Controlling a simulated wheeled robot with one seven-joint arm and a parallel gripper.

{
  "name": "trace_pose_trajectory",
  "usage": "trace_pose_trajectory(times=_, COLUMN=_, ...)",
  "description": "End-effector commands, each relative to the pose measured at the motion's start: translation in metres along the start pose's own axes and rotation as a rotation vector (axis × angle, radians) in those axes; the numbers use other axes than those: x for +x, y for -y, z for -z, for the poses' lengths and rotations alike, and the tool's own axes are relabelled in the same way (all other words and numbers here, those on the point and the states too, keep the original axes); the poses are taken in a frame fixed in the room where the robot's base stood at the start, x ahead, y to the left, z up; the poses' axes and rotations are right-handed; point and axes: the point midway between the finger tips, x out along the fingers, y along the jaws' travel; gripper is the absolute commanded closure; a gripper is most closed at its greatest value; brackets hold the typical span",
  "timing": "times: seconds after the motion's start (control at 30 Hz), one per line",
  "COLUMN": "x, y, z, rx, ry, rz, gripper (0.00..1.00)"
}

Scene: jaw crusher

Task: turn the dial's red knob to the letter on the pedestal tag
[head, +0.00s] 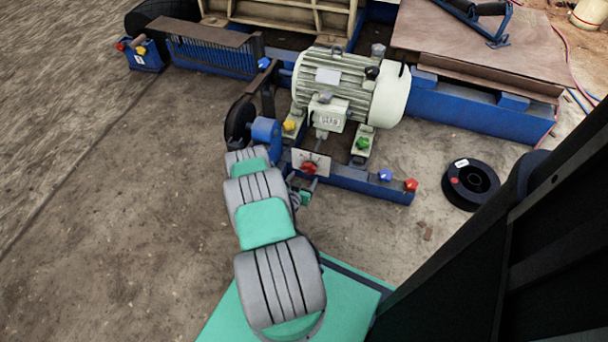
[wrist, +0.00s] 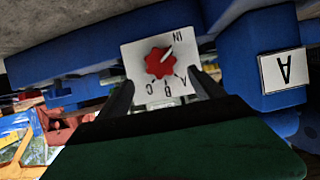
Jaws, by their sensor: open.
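The dial's white plate (wrist: 131,60) faces the wrist camera and appears upside down. Its red knob (wrist: 159,63) has a white mark pointing up and right, toward "IN". The letters A, B and C run along the plate's lower part in this view. The white tag (wrist: 285,70) on the blue pedestal (wrist: 270,100) reads A, upside down. My gripper (wrist: 160,76) is open, its two dark fingers reaching toward either side of the knob; contact cannot be told. In the head view the dial plate (head: 322,160) and knob (head: 309,168) sit just beyond my gripper (head: 305,188).
A blue rail (head: 350,182) carries a blue knob (head: 385,175) and a red knob (head: 411,185) right of the dial. A grey motor (head: 335,80) stands behind. A black spool (head: 470,184) lies on the right.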

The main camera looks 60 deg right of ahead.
Motion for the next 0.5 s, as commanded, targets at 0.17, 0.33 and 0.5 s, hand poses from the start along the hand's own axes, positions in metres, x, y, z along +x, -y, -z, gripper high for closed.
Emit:
trace_pose_trajectory(times=0.17, x=0.031, y=0.001, z=-0.001, rx=0.004, ry=-0.005, rz=0.001, gripper=0.23)
trace_pose_trajectory(times=0.33, x=0.061, y=0.001, z=-0.002, rx=0.003, ry=-0.003, rz=0.000, gripper=0.23)
trace_pose_trajectory(times=0.5, x=0.074, y=0.001, z=0.001, rx=0.000, ry=0.000, rz=0.001, gripper=0.23)
